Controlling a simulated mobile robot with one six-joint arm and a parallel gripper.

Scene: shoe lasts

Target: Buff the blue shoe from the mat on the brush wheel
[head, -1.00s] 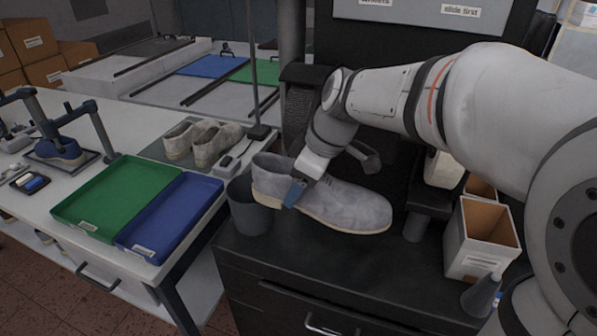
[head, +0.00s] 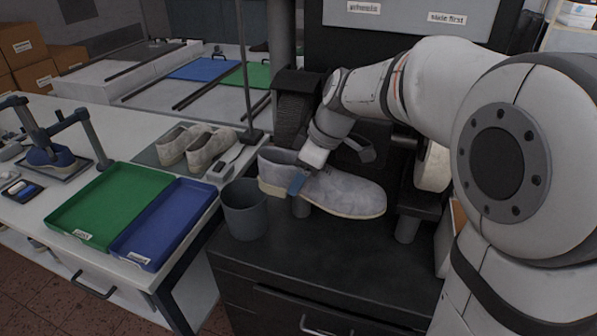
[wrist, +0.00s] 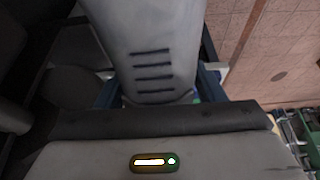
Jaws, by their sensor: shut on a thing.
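My gripper (head: 299,181) is shut on a grey-blue shoe (head: 343,193), one blue finger lying across its near side. The shoe is held level above the black bench, toe to the right. The wrist view shows the shoe (wrist: 150,50) between the blue fingers, with several dark slits in its surface. A dark brush wheel (head: 294,117) under a black hood stands behind the shoe, apart from it in the head view. The mat (head: 150,157) on the white table at left carries a pair of beige-grey shoes (head: 196,146).
A pale wheel (head: 433,167) stands right of the shoe, partly behind my arm. A grey cup (head: 244,210) stands close below the heel. Green (head: 108,205) and blue (head: 165,222) trays lie left. A clamped blue shoe (head: 50,157) is far left. The bench front (head: 310,265) is clear.

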